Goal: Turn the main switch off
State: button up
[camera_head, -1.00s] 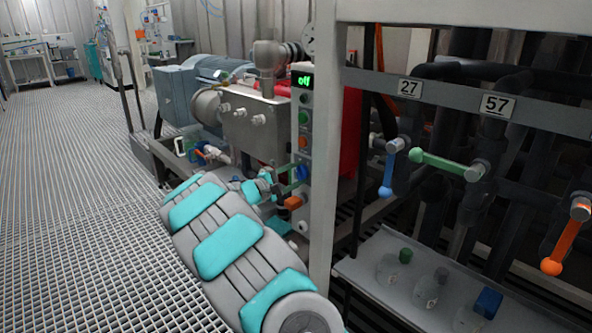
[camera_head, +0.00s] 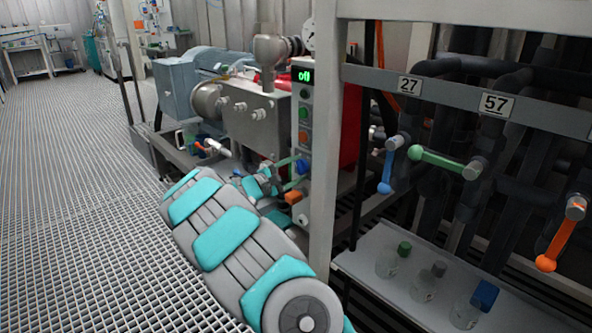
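The grey control panel (camera_head: 304,118) stands upright left of the white frame post. I cannot tell from any label which is the main switch. My gripper (camera_head: 290,173) is at the panel's lower part, with a green finger reaching toward the blue knob. My own arm hides most of it, so contact and finger opening cannot be made out.
A pump with a grey metal box (camera_head: 250,112) stands left of the panel. The white post (camera_head: 325,130) is close on the right. Valve handles in blue (camera_head: 386,172), green (camera_head: 437,160) and orange (camera_head: 556,245) hang beyond it, above a shelf with bottles (camera_head: 424,285). The grating floor (camera_head: 85,200) at left is free.

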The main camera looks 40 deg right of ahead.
jog(key=shift+o, duration=1.3)
jog(key=a, duration=0.7)
jog(key=shift+s+a+b, duration=0.35)
jog(key=shift+a+b, duration=0.05)
